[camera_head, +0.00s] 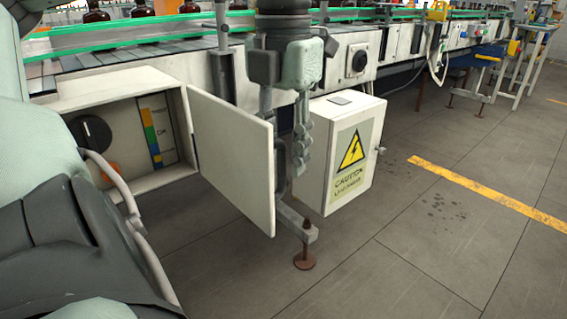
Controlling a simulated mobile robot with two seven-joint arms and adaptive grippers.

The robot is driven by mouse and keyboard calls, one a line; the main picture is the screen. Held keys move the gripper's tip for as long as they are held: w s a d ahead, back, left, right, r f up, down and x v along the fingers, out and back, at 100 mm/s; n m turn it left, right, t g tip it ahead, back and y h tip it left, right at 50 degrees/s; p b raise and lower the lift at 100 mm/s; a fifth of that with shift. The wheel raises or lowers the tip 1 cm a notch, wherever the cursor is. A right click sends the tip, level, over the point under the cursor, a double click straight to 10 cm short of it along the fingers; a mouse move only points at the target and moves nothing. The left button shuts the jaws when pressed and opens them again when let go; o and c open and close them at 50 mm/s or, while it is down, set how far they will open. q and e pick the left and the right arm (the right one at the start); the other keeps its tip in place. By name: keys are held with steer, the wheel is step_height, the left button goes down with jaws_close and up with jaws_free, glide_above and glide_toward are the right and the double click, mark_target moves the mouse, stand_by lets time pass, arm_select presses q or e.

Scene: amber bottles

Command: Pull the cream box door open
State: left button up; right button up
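The cream box (126,92) is at the left, under the conveyor. Its door (232,150) stands well open, swung out to the right, so the inside shows. Inside are a black round knob (91,132), an orange knob (107,172) and a coloured label panel (157,130). A dark upright handle (281,168) is at the door's free edge. My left gripper (300,168) points down beside this handle, its fingers seen nearly edge-on. I cannot tell whether they touch or close on the handle. My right gripper is not in view.
A white box with a yellow caution sign (350,150) stands just right of the door. A conveyor leg with a rusty foot (304,258) is close to the door's free edge. The tiled floor (400,260) in front and to the right is clear.

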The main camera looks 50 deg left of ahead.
arm_select(q)
step_height(320, 180, up, 9)
steer(key=shift+r, duration=0.2)
steer(key=shift+f, duration=0.1)
stand_by(0.5)
